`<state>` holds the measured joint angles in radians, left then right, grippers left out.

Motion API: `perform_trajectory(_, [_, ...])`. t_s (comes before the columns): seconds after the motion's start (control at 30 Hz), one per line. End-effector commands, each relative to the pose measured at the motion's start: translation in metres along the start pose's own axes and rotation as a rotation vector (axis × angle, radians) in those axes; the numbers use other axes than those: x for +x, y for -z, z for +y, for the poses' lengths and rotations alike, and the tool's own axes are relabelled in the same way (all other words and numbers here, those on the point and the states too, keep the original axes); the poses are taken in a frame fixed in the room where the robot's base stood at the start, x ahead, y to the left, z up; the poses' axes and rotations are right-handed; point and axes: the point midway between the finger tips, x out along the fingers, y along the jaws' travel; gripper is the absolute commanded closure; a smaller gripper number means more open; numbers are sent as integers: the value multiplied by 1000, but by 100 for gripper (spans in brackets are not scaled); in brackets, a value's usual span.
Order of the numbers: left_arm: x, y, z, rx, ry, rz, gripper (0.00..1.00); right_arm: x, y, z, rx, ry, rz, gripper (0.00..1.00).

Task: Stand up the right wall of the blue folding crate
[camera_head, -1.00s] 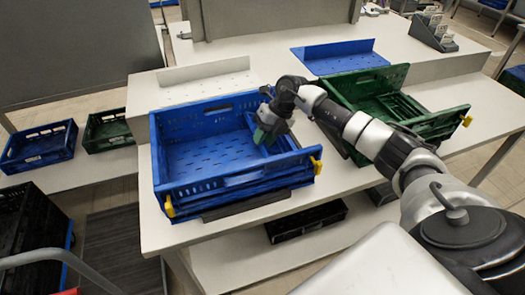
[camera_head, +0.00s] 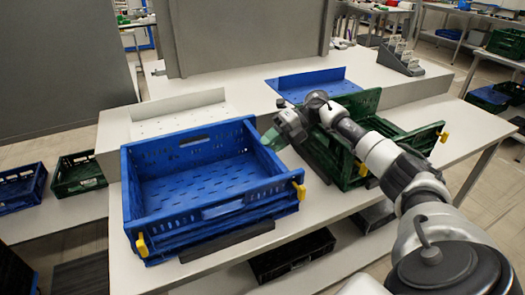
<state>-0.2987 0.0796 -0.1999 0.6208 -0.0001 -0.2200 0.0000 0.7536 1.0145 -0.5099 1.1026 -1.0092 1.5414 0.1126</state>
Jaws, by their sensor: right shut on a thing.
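The blue folding crate (camera_head: 215,213) stands on the white table, and its perforated floor shows empty. Its back wall (camera_head: 190,144) and left wall (camera_head: 127,190) stand up. Its right wall (camera_head: 272,162) is raised along the right side and looks close to upright. My right gripper (camera_head: 270,139) has green fingertips at the top edge of that wall, reaching in from the right. It is shut on the wall; the exact contact is small and partly hidden. My left gripper is not in view.
A green folding crate (camera_head: 413,140) stands close on the right, behind my right arm. A white perforated panel (camera_head: 180,115) and a blue one (camera_head: 306,84) lie behind on a raised ledge. A black crate (camera_head: 292,256) sits below the table.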

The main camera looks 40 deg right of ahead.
Motion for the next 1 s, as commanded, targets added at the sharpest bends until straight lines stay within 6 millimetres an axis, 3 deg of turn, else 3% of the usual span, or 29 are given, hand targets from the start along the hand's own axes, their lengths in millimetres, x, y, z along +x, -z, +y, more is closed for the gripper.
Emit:
perform_trajectory(0.3, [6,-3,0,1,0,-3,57,-10,2,-17,11,20,3,100])
perform_trajectory(0.93, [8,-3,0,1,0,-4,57,-10,3,-21,11,19,13,100])
perform_trajectory(0.97, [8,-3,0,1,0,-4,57,-10,3,-21,11,19,13,72])
perform_trajectory(1.0, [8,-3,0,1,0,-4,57,-10,3,-21,11,19,14,66])
